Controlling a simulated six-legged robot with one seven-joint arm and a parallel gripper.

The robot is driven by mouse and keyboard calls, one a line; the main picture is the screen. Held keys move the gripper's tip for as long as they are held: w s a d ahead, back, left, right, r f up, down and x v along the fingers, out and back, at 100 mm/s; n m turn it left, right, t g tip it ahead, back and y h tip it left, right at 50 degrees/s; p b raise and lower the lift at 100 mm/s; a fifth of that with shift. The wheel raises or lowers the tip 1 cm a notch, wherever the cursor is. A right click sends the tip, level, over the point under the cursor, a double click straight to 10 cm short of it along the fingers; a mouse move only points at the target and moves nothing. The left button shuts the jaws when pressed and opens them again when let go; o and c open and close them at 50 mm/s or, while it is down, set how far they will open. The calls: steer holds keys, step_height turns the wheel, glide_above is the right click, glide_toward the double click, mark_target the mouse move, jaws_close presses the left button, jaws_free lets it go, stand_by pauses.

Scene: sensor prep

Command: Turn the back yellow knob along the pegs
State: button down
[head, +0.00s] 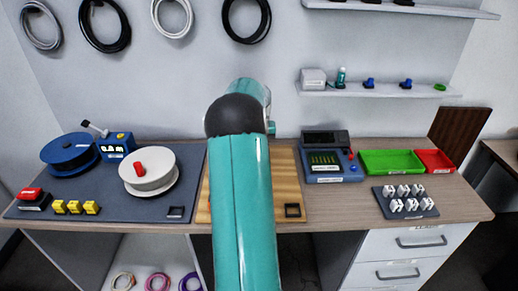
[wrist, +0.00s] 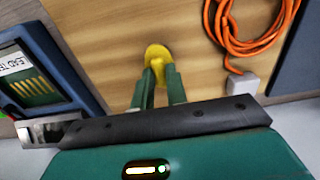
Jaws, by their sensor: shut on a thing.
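The yellow knob (wrist: 157,52) shows in the wrist view as a small rounded yellow piece over the wooden board (wrist: 110,35). My gripper (wrist: 158,72) is shut on it, with one green finger on each side of its lower part. I cannot make out pegs or a second yellow knob in either view. In the head view my teal arm covers the middle of the wooden board (head: 291,170) and hides the knob and my gripper.
An orange cable (wrist: 222,32) with a grey plug (wrist: 242,86) lies right of my gripper in the wrist view. A blue tester (head: 325,168) stands right of the board. A white spool (head: 155,178) on a dark mat (head: 110,205) is to the left.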

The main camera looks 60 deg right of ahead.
steer(key=c, duration=1.4)
jaws_free()
step_height(320, 180, up, 14)
steer(key=shift+f, duration=0.1)
